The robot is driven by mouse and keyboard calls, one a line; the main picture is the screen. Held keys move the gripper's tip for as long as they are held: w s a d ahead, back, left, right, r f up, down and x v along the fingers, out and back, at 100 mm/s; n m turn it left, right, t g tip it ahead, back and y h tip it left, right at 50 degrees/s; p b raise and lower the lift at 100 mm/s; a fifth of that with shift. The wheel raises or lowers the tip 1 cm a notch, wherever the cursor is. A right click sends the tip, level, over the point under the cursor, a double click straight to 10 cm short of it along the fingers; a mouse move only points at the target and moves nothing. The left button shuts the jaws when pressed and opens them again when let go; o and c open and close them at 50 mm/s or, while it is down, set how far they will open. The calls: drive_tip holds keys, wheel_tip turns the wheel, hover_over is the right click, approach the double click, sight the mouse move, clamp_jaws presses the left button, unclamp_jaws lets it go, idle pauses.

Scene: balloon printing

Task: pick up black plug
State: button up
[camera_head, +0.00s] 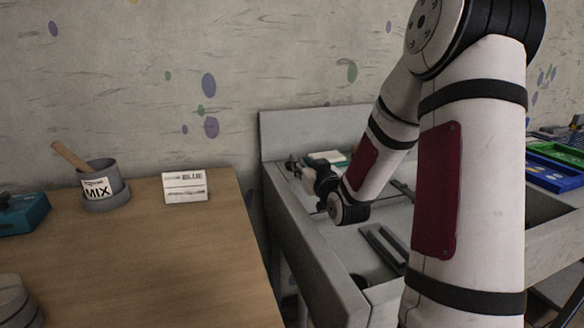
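I cannot make out the black plug for certain. A small dark round spot (360,281) shows low in the grey sink (310,235), and I cannot tell whether it is a plug or a drain hole. My arm comes down from the upper right and reaches over the sink. Its dark far end, with what seems to be my gripper (322,187), is near the sink's back left. The fingers are too small and dark to read, and I see no held object clearly. My arm hides much of the sink's right side.
Green and blue trays (553,177) stand at right. Dark bars (383,247) lie across the sink.

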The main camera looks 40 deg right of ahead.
drive_tip(key=x, duration=0.2)
drive_tip(key=shift+w+d, duration=0.1)
drive_tip(key=shift+w, duration=0.2)
drive_tip(key=w, duration=0.2)
drive_tip(key=w+b, duration=0.1)
drive_tip(key=w, duration=0.1)
drive_tip(key=shift+d+f, duration=0.15)
drive_tip(key=shift+f, duration=0.25)
drive_tip(key=shift+w+d, duration=0.2)
drive_tip(key=shift+w, duration=0.4)
clamp_jaws()
